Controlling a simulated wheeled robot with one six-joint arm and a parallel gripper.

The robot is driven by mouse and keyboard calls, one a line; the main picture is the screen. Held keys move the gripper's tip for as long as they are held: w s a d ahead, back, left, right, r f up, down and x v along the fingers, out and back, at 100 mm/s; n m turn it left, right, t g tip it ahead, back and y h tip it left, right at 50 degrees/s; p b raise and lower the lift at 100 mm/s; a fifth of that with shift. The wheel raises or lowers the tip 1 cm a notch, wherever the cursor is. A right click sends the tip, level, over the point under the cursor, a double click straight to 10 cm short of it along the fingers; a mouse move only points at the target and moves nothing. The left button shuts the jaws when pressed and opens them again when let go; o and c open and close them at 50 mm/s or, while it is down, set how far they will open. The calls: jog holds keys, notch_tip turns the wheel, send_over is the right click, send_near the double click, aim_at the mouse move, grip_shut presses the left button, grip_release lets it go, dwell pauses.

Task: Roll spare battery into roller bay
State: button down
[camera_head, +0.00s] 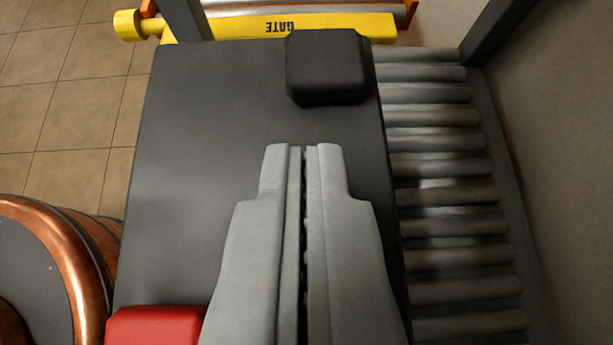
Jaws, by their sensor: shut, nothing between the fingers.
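The spare battery (190,180) is a large dark grey block that fills the middle of the view. A black raised block (327,66) sits on its top near the far right edge, and a red one (155,325) shows at its near left corner. My gripper (303,150) is shut and empty, over the battery's top face; I cannot tell whether it touches it. The battery lies along grey rollers (435,142), which show on its right side. A yellow bar marked GATE (300,26) crosses just beyond the battery's far end.
Orange framing and another roller (245,10) show beyond the gate. A dark post (505,25) and a wall (570,150) stand at the right. A copper-rimmed round object (65,245) is at the lower left. Tiled floor (70,100) is open on the left.

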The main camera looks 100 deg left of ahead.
aim_at(298, 57)
jog(key=a, duration=0.3)
jog(key=s+a, duration=0.1)
jog(key=a, duration=0.2)
jog(key=shift+s, duration=0.15)
jog(key=shift+a+f, duration=0.2)
jog(key=shift+f, duration=0.1)
jog(key=shift+d+f, duration=0.1)
jog(key=shift+f, duration=0.45)
jog(key=shift+s+f, duration=0.1)
jog(key=shift+d, duration=0.1)
jog(key=shift+w+d+f, duration=0.1)
jog(key=shift+w+d, duration=0.1)
jog(key=shift+d, duration=0.95)
jog(key=shift+w+d, duration=0.25)
jog(key=shift+d, duration=0.85)
jog(key=shift+w+d+f, duration=0.1)
jog(key=shift+w+d, duration=0.1)
jog(key=shift+d, duration=0.95)
jog(key=shift+r, duration=0.1)
jog(key=shift+w+r, duration=0.1)
jog(key=shift+r, duration=0.6)
jog(key=shift+w+a, duration=0.15)
